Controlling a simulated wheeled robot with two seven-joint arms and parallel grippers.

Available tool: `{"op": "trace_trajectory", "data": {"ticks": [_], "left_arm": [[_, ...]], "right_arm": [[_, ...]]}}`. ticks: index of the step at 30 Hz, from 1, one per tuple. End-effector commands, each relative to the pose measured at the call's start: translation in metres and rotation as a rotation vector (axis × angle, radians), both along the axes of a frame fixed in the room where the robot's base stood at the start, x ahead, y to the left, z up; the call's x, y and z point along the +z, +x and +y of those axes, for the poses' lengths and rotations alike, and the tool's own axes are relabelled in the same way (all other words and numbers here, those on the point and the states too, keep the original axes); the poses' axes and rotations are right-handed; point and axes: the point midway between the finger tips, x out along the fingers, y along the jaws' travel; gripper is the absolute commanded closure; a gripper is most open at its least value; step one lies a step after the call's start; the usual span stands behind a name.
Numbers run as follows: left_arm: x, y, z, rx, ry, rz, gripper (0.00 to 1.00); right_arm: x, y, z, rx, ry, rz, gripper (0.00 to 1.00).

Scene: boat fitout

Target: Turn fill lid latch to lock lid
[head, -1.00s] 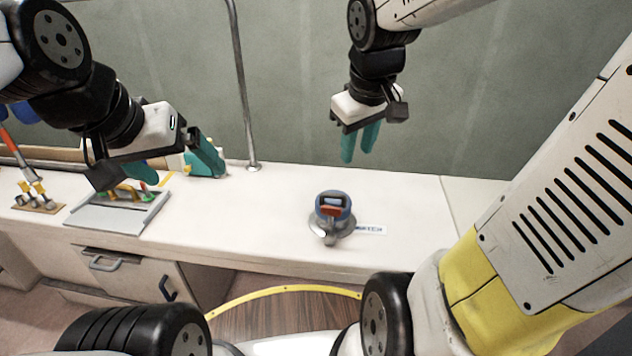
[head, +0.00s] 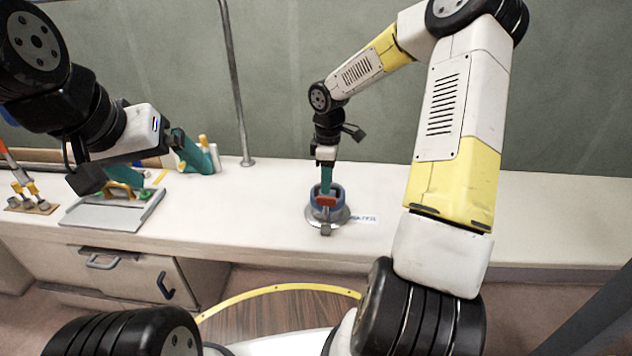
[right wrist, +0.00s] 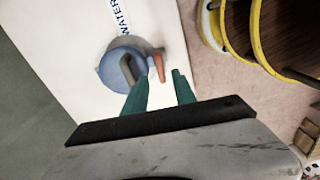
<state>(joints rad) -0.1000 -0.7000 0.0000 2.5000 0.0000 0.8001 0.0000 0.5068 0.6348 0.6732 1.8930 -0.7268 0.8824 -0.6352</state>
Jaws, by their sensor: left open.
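The fill lid (head: 338,192) is a blue round cap on a grey metal base (head: 343,216) on the white counter. A red-orange latch (head: 326,201) shows at its front; in the right wrist view the lid (right wrist: 112,72) has a grey handle (right wrist: 127,70) and the latch (right wrist: 157,66) at its side. My right gripper (head: 326,188) points down over the lid; its teal fingers (right wrist: 162,82) are apart, with the latch just beyond the gap between them. I cannot tell whether they touch it. My left gripper (head: 160,176) is open and empty above the grey tray, far left of the lid.
A label reading WATER (right wrist: 122,16) lies beside the lid. A grey tray (head: 100,214) with tools and a small rack (head: 30,206) stand at the left.

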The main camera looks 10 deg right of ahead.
Motion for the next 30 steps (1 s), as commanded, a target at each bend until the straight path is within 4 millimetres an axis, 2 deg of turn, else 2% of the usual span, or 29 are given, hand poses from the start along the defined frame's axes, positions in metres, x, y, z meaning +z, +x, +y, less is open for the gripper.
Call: {"op": "trace_trajectory", "data": {"ticks": [3,9,15,21,22,27,30], "left_arm": [[0.0,0.0,0.0,0.0,0.0,0.0,0.06],[0.0,0.0,0.0,0.0,0.0,0.0,0.06],[0.0,0.0,0.0,0.0,0.0,0.0,0.06],[0.0,0.0,0.0,0.0,0.0,0.0,0.06],[0.0,0.0,0.0,0.0,0.0,0.0,0.06],[0.0,0.0,0.0,0.0,0.0,0.0,0.06],[0.0,0.0,0.0,0.0,0.0,0.0,0.06]], "right_arm": [[-0.022,-0.002,0.001,0.001,0.002,0.006,0.67],[-0.049,-0.001,0.001,-0.001,0.002,0.002,0.67],[-0.06,-0.001,0.001,-0.002,0.0,0.001,0.67],[-0.06,-0.001,0.001,-0.002,0.0,0.001,0.67],[-0.06,-0.001,0.001,-0.002,0.0,0.001,0.69],[-0.06,-0.001,0.001,-0.002,0.0,0.001,1.0],[-0.06,-0.001,0.001,-0.002,0.0,0.0,1.0]]}}
